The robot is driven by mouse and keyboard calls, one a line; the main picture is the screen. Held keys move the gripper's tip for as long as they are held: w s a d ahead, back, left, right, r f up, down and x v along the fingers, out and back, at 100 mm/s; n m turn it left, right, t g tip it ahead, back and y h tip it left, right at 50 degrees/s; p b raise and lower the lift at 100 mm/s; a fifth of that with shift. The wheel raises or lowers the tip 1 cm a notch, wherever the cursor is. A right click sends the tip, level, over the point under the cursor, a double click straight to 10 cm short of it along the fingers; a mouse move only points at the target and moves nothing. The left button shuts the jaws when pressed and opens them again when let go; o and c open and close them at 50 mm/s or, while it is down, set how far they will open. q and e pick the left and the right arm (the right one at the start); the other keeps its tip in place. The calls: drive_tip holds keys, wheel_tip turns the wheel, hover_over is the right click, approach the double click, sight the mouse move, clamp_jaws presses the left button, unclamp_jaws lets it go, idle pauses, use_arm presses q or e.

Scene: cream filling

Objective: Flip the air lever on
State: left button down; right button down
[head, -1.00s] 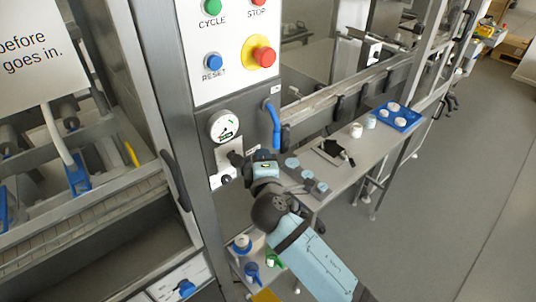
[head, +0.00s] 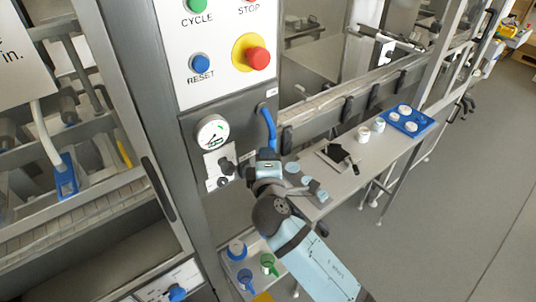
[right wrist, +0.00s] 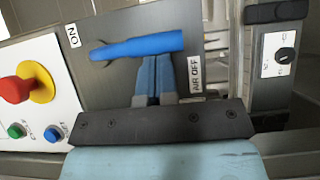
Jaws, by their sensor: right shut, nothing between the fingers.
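The blue air lever (head: 268,127) is on the side of the grey control post and hangs down from its upper end. In the right wrist view the lever (right wrist: 140,46) lies across the plate, its free end near the "AIR OFF" label (right wrist: 195,76) and its other end near the "ON" label (right wrist: 73,36). My right gripper (head: 266,157) is at the lever's lower end. Its two blue fingers (right wrist: 153,72) are shut and empty, tips beside the lever. I cannot tell whether they touch it. My left gripper is not in view.
A pressure gauge (head: 212,132) and a black knob (head: 226,166) are left of the gripper. The red stop button (head: 258,60) is above. A bench (head: 345,182) with cups and a blue tray (head: 426,123) extends right.

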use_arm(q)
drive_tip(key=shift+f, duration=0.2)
use_arm(e)
drive_tip(key=shift+f, duration=0.1)
use_arm(q)
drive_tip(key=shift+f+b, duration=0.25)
drive_tip(key=shift+b, duration=0.2)
use_arm(e)
drive_tip(key=shift+w+d+n, duration=0.2)
drive_tip(key=shift+d+n, duration=0.05)
drive_tip(key=shift+n, duration=0.05)
